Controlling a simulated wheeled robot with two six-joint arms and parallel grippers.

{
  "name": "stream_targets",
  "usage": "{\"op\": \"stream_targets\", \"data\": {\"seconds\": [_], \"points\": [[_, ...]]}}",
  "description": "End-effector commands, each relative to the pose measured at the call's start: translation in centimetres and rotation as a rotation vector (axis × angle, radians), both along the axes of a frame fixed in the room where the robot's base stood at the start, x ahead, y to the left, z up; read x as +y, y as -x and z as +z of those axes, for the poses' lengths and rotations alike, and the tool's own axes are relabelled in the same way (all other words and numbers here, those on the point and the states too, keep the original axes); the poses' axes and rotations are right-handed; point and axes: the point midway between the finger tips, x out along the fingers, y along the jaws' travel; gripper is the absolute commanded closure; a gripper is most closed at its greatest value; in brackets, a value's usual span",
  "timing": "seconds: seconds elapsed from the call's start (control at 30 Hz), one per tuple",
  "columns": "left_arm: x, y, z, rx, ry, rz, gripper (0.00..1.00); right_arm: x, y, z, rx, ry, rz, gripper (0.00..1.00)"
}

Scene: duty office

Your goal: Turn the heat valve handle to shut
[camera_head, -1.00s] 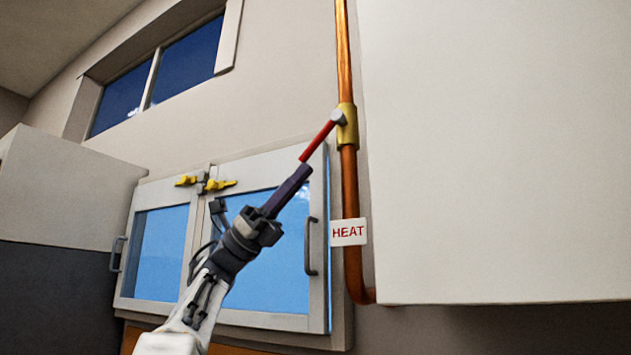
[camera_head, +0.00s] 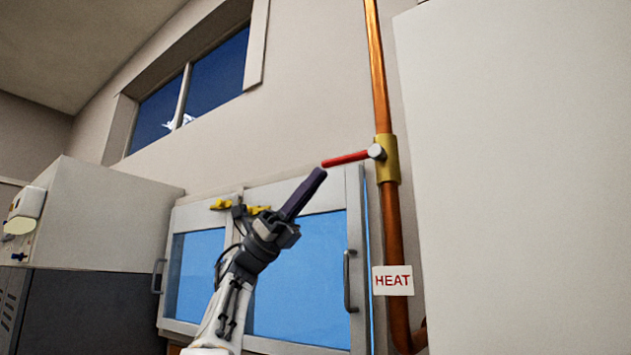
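The red heat valve handle (camera_head: 346,159) sticks out to the left from its brass valve body (camera_head: 387,160) on a vertical copper pipe (camera_head: 377,70). It lies almost level, its free end slightly low, so it runs across the pipe. A white HEAT tag (camera_head: 392,281) hangs lower on the pipe. My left gripper (camera_head: 316,178) points up and right, its dark fingertips just below the handle's free end. Whether they touch it is unclear. The fingers overlap in this view, so any gap between them is hidden. My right gripper is out of view.
A glazed double-door cabinet (camera_head: 357,200) with yellow latches (camera_head: 259,209) stands behind my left arm. A large pale box (camera_head: 520,180) sits close right of the pipe. A grey-white unit (camera_head: 110,215) is at the left. Open space lies above my gripper.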

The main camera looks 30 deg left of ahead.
Motion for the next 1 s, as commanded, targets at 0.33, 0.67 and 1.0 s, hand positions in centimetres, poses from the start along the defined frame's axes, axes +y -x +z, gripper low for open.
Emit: {"op": "stream_targets", "data": {"seconds": [0.33,0.67,1.0], "points": [[0.0,0.3,0.8,-0.005,0.008,0.001,1.0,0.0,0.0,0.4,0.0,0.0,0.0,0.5],[0.0,0.4,0.8,-0.008,0.008,-0.001,1.0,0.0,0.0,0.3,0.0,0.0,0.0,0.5],[4.2,0.0,-3.6,-0.001,0.005,0.003,1.0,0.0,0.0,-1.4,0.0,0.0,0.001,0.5]]}}
